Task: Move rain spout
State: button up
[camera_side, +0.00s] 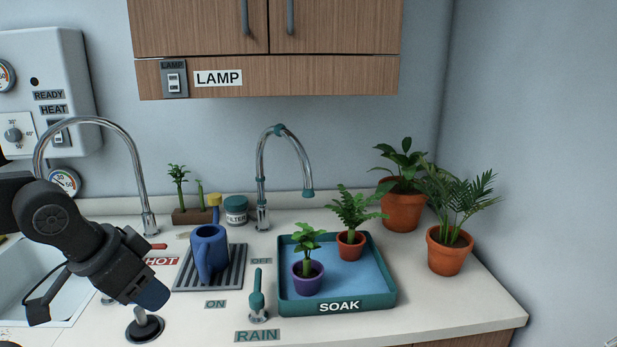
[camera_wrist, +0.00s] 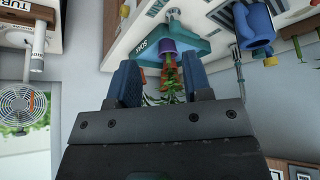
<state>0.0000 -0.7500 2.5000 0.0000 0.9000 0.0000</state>
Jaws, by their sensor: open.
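The rain spout (camera_side: 285,132) is a curved chrome pipe with teal bands and a teal tip. It stands at the back of the counter, its tip hanging to the right, high near the back left of the teal SOAK tray (camera_side: 385,300). My gripper (camera_side: 150,294) is at the lower left in the side view, well apart from the spout. In the wrist view my gripper (camera_wrist: 160,78) has its two blue fingers spread with nothing clearly held between them. The tray (camera_wrist: 208,43) and a purple pot (camera_wrist: 168,47) show beyond the fingers.
A blue watering can (camera_side: 208,250) stands on a dark rack left of the tray. The teal RAIN lever (camera_side: 257,290) stands in front, pointing toward OFF. A chrome HOT faucet (camera_side: 140,180) is left.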

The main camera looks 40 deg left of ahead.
aim_at(309, 187)
jog(key=shift+o, duration=0.5)
jog(key=shift+o, duration=0.2)
jog(key=w+d+r+t+h, duration=0.1)
jog(key=w+d+r+t, duration=0.1)
jog(key=w, duration=0.6)
jog(key=w+d+r+t+h, duration=0.1)
jog(key=w+d+r+t, duration=0.2)
jog(key=w+r, duration=0.4)
jog(key=shift+w+d+h, duration=0.4)
jog(key=shift+w+d, duration=0.05)
jog(key=shift+w, duration=0.7)
jog(key=w+r+n+t+y, duration=0.1)
jog(key=w+r+t, duration=0.1)
jog(key=w, duration=0.5)
jog(key=w+r+n+t+y, duration=0.2)
jog(key=w+t, duration=0.1)
jog(key=w, duration=0.3)
jog(key=w+a+f+n+y, duration=0.1)
jog(key=w+f+n+y, duration=0.3)
jog(key=w+y, duration=0.35)
notch_tip(309, 187, down, 10)
jog(key=a+n+g+y, duration=0.2)
jog(key=n+g+y, duration=0.35)
jog(key=y, duration=0.25)
jog(key=shift+m+g+h, duration=0.25)
jog(key=shift+m, duration=0.2)
jog(key=x, duration=1.3)
jog(key=shift+w+a, duration=0.1)
jog(key=shift+w, duration=0.15)
jog(key=shift+c, duration=0.4)
